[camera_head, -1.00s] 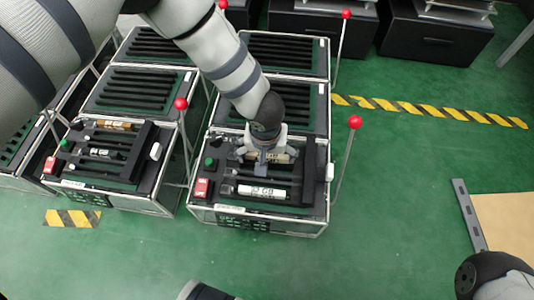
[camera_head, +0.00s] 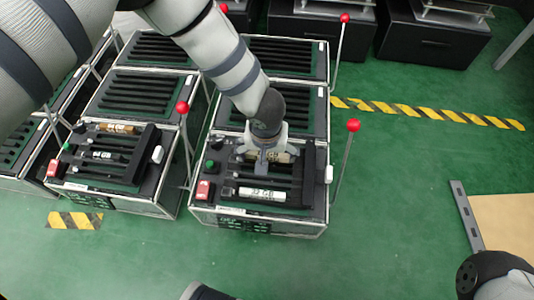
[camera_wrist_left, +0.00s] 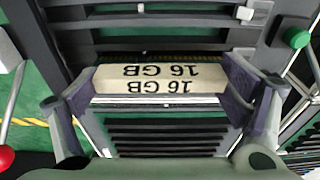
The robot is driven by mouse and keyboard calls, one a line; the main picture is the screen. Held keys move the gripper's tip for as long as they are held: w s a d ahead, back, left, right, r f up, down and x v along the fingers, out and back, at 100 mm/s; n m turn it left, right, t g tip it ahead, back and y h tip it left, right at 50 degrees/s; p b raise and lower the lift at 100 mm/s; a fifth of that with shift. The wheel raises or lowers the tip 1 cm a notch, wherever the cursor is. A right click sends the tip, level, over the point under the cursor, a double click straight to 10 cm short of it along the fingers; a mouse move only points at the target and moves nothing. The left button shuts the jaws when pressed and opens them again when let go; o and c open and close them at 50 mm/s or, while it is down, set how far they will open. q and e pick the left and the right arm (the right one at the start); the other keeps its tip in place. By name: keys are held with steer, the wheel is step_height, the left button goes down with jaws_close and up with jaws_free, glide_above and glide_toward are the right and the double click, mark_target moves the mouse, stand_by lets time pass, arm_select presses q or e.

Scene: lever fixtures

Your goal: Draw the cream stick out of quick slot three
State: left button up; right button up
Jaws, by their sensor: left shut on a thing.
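The cream stick (camera_wrist_left: 160,78), marked 16 GB, lies between the two fingers of my left gripper (camera_wrist_left: 160,92) in the left wrist view. The fingers close on its two ends. In the head view my left gripper (camera_head: 264,165) points down over the front right slotted unit (camera_head: 225,165), and the cream stick (camera_head: 284,157) shows partly behind the fingers. Whether the stick is still seated in its slot or lifted clear, I cannot tell. A white stick (camera_head: 262,193) marked 32 GB lies in the front slot of the same unit. My right gripper is out of view.
A red-knobbed lever (camera_head: 353,126) stands at the unit's right, and another (camera_head: 182,107) at its left. A red switch (camera_head: 203,189) and green button (camera_head: 210,163) sit on its left side. A similar unit (camera_head: 150,170) stands to the left.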

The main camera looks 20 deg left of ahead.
arm_select(q)
steer(key=shift+r+p, duration=0.45)
steer(key=shift+r, duration=0.55)
